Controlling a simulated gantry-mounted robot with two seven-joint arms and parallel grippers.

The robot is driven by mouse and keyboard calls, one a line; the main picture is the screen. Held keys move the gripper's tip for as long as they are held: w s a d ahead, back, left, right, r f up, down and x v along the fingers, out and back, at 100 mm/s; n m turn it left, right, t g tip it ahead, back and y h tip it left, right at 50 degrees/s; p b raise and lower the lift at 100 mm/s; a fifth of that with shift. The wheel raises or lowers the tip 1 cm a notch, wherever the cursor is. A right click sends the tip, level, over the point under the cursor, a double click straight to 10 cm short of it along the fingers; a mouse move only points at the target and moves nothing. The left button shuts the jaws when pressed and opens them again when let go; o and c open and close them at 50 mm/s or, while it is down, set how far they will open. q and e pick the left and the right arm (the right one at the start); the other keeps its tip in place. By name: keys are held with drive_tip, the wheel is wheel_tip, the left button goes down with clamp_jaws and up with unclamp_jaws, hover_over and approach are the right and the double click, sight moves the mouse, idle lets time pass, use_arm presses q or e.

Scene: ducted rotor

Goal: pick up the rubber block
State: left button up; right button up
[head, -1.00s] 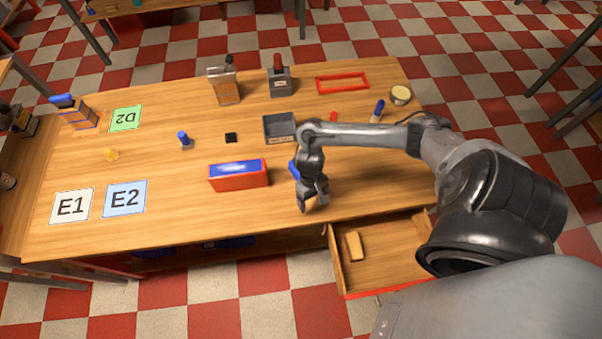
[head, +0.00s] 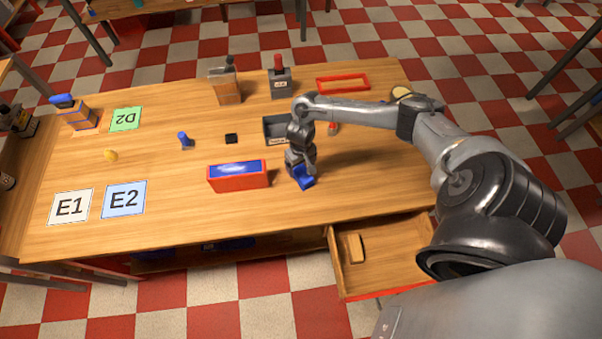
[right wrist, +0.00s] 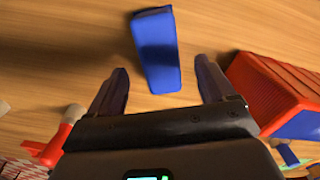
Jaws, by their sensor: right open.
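A blue block (head: 304,184), which looks like the rubber block, lies on the wooden table beneath my right gripper (head: 300,172). The gripper partly hides it in the head view. In the right wrist view the blue block (right wrist: 157,45) lies just ahead of the right gripper (right wrist: 161,68), with its near end between the two spread fingers. A dark shadow crosses the block. The right gripper is open and empty, with a finger on either side of the block's near end. My left gripper is not in view.
A red box with a blue top (head: 238,178) stands close left of the block; it also shows in the right wrist view (right wrist: 270,92). A grey tray (head: 272,139) is behind the gripper. An open drawer (head: 392,268) with a wooden piece (head: 355,247) is at the front.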

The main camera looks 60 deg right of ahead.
sight(301, 170)
drive_tip(key=shift+f, duration=2.2)
drive_tip(key=shift+c, duration=0.3)
drive_tip(key=c, duration=1.2)
drive_tip(key=shift+o, duration=0.2)
drive_tip(key=shift+r, duration=0.1)
